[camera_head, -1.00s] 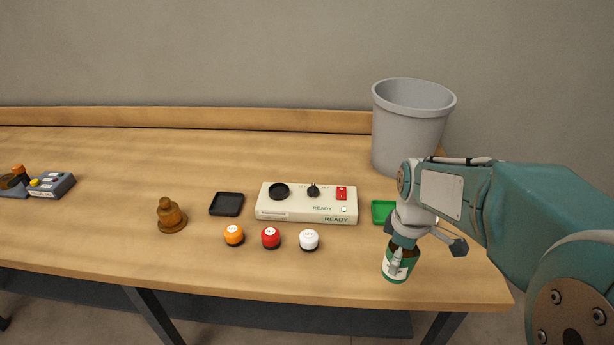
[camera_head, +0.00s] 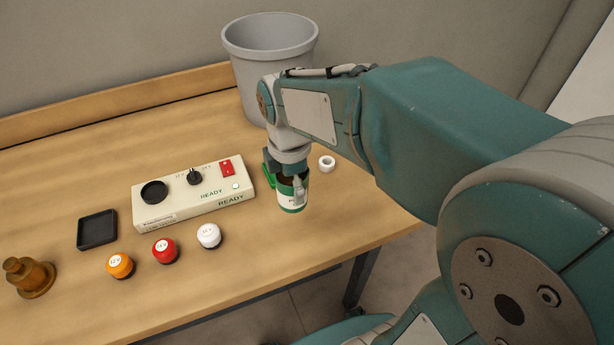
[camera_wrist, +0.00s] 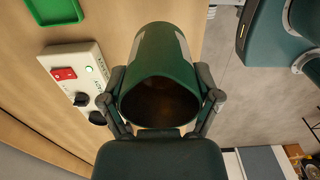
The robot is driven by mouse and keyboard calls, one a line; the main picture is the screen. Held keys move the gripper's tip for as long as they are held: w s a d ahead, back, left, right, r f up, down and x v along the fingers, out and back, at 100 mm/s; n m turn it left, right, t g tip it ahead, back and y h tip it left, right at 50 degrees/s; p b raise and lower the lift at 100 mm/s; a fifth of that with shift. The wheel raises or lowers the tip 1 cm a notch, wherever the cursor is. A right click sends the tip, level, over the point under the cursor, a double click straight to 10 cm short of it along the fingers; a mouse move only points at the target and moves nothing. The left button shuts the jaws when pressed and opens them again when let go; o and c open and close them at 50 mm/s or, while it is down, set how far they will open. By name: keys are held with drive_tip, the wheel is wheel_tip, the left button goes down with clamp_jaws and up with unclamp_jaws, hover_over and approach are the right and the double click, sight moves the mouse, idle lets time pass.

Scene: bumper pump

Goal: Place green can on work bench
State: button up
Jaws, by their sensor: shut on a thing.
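The green can (camera_head: 292,195) has a white label and is held in my gripper (camera_head: 290,172) near the right end of the work bench (camera_head: 225,262). In the wrist view the can (camera_wrist: 160,62) shows its open, dark end between the two fingers of my gripper (camera_wrist: 162,95), which are shut on its sides. The work bench's wooden top (camera_wrist: 112,22) is behind the can in that view. I cannot tell whether the can's base touches the bench or hangs just above it.
A control box (camera_head: 195,195) stands left of the can, with a green tray (camera_head: 268,172) partly hidden behind it. A grey bin (camera_head: 270,55) is behind. Bare bench lies right of the can, near a white ring (camera_head: 327,164).

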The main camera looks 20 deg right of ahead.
drive_tip(key=w+d+f, duration=0.1)
drive_tip(key=d+f, duration=0.2)
drive_tip(key=d, duration=0.1)
drive_tip(key=d+f, duration=0.3)
drive_tip(key=d, duration=0.1)
drive_tip(key=w+d+f, duration=0.1)
drive_tip(key=d+f, duration=0.2)
drive_tip(key=d, duration=0.2)
drive_tip(key=shift+w, duration=0.35)
drive_tip(key=f, duration=0.3)
drive_tip(key=shift+d+f, duration=0.15)
drive_tip(key=shift+d, duration=0.25)
drive_tip(key=shift+f, duration=0.25)
drive_tip(key=shift+f, duration=0.1)
drive_tip(key=o, duration=1)
drive_tip(key=shift+o, duration=0.2)
